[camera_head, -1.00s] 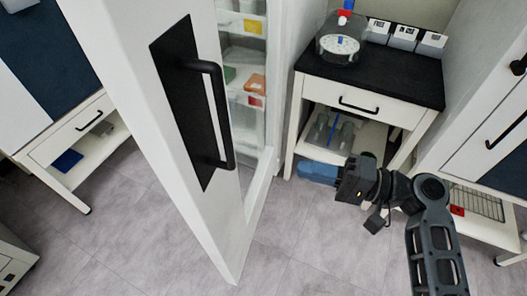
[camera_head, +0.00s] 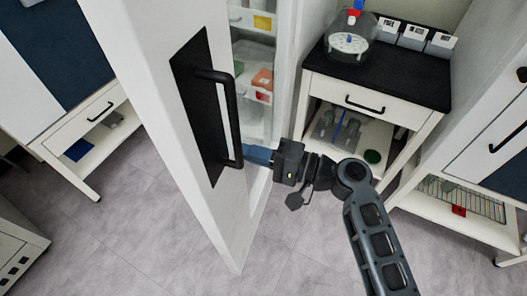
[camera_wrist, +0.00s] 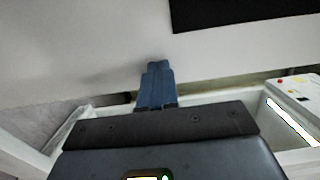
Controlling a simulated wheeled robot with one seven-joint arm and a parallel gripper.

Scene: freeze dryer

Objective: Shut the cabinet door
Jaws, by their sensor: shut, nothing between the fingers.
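The white cabinet door (camera_head: 165,110) stands open in the middle-left of the head view, with a black plate and a black bar handle (camera_head: 232,115) on its face. Behind it the cabinet's shelves (camera_head: 258,80) show, holding small coloured items. My gripper (camera_head: 246,155) is shut and empty at the door, close to the lower end of the handle; its tips are partly hidden there. In the wrist view, the blue fingers (camera_wrist: 156,85) are together and point at the white door surface (camera_wrist: 90,45), with the black plate (camera_wrist: 240,12) above right. I cannot tell whether they touch the door.
A small table (camera_head: 400,80) with a black top, a glass vessel (camera_head: 348,42) and white boxes stands right of the cabinet. Another white bench (camera_head: 455,215) is at far right. Grey floor (camera_head: 130,220) is clear in front of and left of the door.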

